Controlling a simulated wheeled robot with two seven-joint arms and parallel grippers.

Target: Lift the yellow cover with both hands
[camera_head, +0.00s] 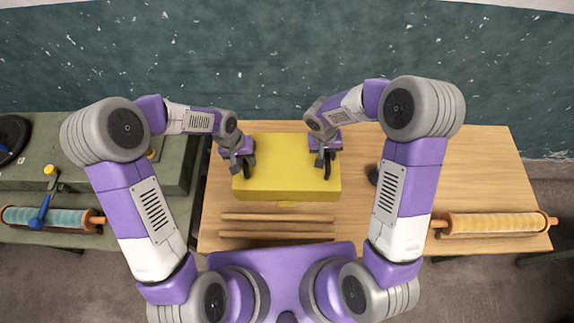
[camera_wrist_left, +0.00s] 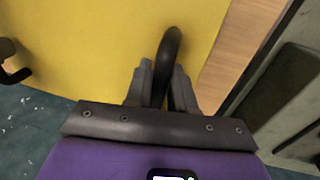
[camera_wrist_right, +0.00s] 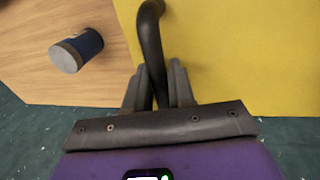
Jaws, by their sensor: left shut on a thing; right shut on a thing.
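The yellow cover (camera_head: 287,176) is a box-like block on the wooden table, in the middle of the head view. It has a dark curved handle near each side. My left gripper (camera_head: 243,170) is shut on the left handle (camera_wrist_left: 170,52), with a finger on each side of it. My right gripper (camera_head: 324,168) is shut on the right handle (camera_wrist_right: 150,40) in the same way. The cover also fills much of the left wrist view (camera_wrist_left: 90,45) and the right side of the right wrist view (camera_wrist_right: 240,55). What lies under the cover is hidden.
Two wooden rods (camera_head: 277,217) lie on the table (camera_head: 480,170) in front of the cover. A blue and white cylinder (camera_wrist_right: 77,50) stands right of the cover. A yellow roller (camera_head: 495,223) lies at the right. A green bench (camera_head: 100,165) with a teal roller (camera_head: 48,218) adjoins the left.

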